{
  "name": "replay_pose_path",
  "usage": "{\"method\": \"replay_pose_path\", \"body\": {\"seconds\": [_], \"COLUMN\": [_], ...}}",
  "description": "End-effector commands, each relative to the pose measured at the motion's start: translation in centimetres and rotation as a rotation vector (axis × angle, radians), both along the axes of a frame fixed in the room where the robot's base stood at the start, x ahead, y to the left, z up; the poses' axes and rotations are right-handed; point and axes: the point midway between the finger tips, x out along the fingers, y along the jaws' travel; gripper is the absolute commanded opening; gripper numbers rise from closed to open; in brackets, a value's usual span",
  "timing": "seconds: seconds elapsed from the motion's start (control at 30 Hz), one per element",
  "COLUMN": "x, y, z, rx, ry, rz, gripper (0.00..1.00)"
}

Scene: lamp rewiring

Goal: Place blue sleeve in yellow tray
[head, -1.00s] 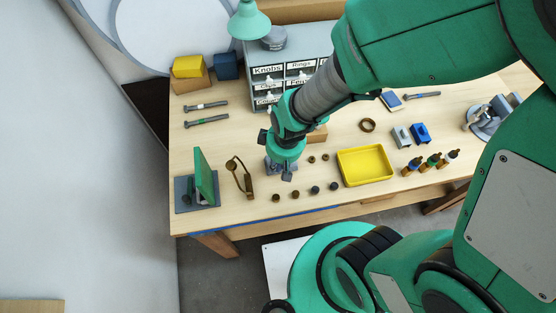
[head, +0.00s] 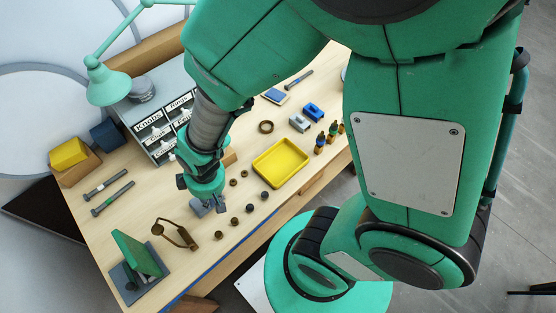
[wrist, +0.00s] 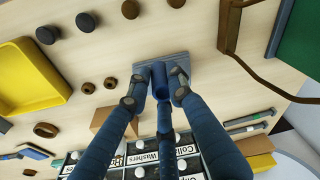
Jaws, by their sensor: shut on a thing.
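The blue sleeve (wrist: 160,80) is a small blue cylinder in the wrist view. It sits between the fingertips of my gripper (wrist: 158,88), which is shut on it. The sleeve is at a grey base plate (wrist: 190,63); I cannot tell whether it still touches the plate. In the head view my gripper (head: 213,205) is low over the bench, left of the yellow tray, and hides the sleeve. The yellow tray (head: 281,163) is empty and lies flat on the bench. It also shows at the left of the wrist view (wrist: 28,75).
Several small dark knobs (head: 235,222) stand along the front of the bench between gripper and tray. A brass bracket (head: 178,234) and green panel (head: 137,253) stand at left. A labelled drawer cabinet (head: 158,130) stands behind. Small bottles (head: 326,138) are right of the tray.

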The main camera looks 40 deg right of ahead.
Motion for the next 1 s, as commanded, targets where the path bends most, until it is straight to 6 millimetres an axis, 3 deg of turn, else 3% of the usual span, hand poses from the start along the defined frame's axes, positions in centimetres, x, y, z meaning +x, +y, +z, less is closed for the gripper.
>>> {"method": "replay_pose_path", "body": {"seconds": [0.5, 1.0], "x": [-3.4, -8.7], "y": [-8.7, -15.4], "z": [0.9, 1.1], "rx": [0.002, 0.007], "ry": [0.008, 0.017], "rz": [-0.277, -0.562], "gripper": [0.02, 0.02]}}
